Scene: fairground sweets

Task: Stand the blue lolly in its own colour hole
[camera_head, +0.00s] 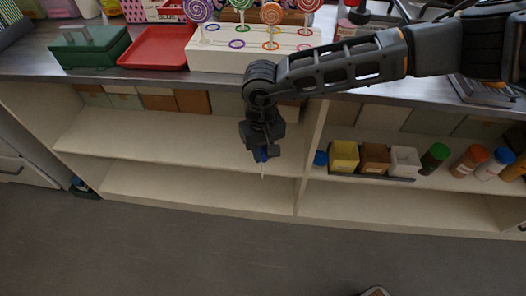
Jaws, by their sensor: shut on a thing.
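My gripper (262,148) hangs in front of the shelves, below the counter edge, shut on the blue lolly (261,156). Only a little blue shows between the fingers, and its pale stick (262,171) points down. The white lolly stand (215,60) is on the counter, above and behind my gripper. Coloured rings mark its holes, including a blue ring (237,44) with nothing standing in it. A purple lolly (198,10), an orange lolly (271,14) and a red lolly (309,5) stand upright at the back.
A red tray (158,48) and a green box (88,48) sit left of the stand. My arm crosses above the counter's right side. Small coloured boxes and jars (435,157) fill the right shelf. The left shelves (170,140) are mostly clear.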

